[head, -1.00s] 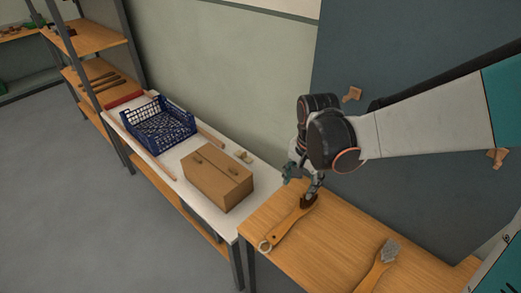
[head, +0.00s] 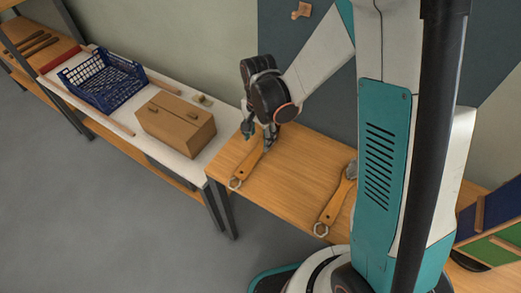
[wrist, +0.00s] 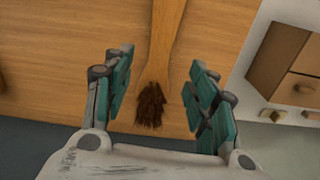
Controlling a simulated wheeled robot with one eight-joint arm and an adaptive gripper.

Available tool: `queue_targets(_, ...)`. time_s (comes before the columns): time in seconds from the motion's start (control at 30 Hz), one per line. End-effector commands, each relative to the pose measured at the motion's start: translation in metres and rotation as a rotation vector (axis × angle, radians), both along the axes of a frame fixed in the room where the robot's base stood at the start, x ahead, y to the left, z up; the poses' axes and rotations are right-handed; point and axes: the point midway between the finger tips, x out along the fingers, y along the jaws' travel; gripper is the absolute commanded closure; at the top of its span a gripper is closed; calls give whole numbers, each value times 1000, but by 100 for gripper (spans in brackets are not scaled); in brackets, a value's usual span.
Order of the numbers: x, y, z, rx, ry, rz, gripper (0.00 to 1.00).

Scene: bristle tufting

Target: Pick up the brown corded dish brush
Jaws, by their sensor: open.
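The brown corded dish brush (head: 248,168) lies on the wooden tabletop, with a pale loop at the near end of its handle. In the wrist view its dark brown bristles (wrist: 150,106) and wooden handle lie between the two teal fingers. My gripper (wrist: 160,68) is open, with a finger on either side of the brush and visible gaps to both. In the head view my gripper (head: 259,138) is over the bristle end and hides most of it. I cannot tell its exact height above the table.
A second wooden brush (head: 335,204) lies to the right on the wooden table (head: 295,165), its head partly hidden by my column. A cardboard box (head: 176,125) and blue crate (head: 103,80) stand on the white table to the left. Wood between the brushes is clear.

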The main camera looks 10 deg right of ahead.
Motion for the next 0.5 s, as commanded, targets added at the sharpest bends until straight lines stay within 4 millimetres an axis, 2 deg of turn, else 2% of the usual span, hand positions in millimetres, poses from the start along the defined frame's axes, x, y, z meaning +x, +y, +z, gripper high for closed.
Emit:
queue_targets(0.17,-1,0,-11,0,0,0,48)
queue_targets(0.4,-3,1,-45,0,0,1,48)
queue_targets(0.5,-3,1,-53,0,0,1,48)
